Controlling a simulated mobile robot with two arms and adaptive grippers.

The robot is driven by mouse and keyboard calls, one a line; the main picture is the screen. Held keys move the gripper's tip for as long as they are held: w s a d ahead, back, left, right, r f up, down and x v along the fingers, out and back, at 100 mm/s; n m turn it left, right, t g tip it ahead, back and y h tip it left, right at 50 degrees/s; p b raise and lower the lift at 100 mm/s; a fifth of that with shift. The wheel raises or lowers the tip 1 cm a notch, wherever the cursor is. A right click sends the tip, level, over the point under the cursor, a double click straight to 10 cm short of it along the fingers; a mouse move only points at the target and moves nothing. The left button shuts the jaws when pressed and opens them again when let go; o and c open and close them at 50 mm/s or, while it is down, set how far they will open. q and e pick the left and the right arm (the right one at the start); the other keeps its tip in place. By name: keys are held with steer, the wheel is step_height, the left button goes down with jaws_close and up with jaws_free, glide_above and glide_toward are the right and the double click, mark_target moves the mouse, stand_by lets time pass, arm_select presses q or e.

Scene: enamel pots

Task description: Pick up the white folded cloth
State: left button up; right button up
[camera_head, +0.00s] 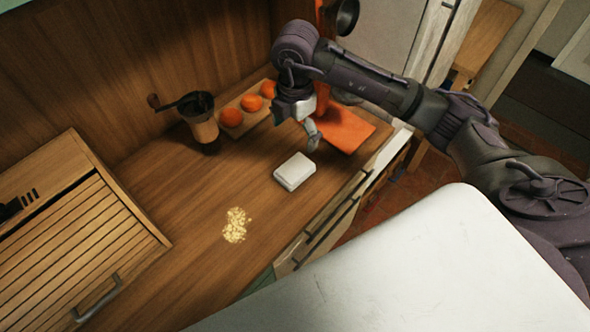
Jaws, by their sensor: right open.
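The white folded cloth (295,171) lies flat on the wooden counter, right of the picture's middle line of the worktop and near its front edge. It is a small thick rectangle with rounded corners. My right gripper (298,129) hangs over the counter just behind and above the cloth, pointing down. It is open and empty, with a clear gap to the cloth. One finger shows well; the other is partly hidden. My left gripper is not in the picture.
A wooden grinder (203,121) and several oranges (231,118) on a board stand behind. An orange cloth or mat (347,130) lies right of my gripper. Crumbs (236,225) are scattered in front left. A slatted bread box (75,245) fills the left. The counter between is clear.

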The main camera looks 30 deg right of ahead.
steer(key=p, duration=0.2)
glide_above(294, 169)
steer(key=f, duration=0.8)
steer(key=shift+d, duration=0.2)
steer(key=shift+a+f, duration=0.1)
steer(key=shift+f, duration=0.4)
steer(key=f+p, duration=0.2)
steer(key=f, duration=0.1)
steer(key=shift+a+f, duration=0.2)
steer(key=shift+f, duration=0.55)
steer(key=shift+c, duration=0.3)
steer(key=c, duration=1.2)
steer(key=shift+o, duration=0.2)
steer(key=shift+r, duration=0.15)
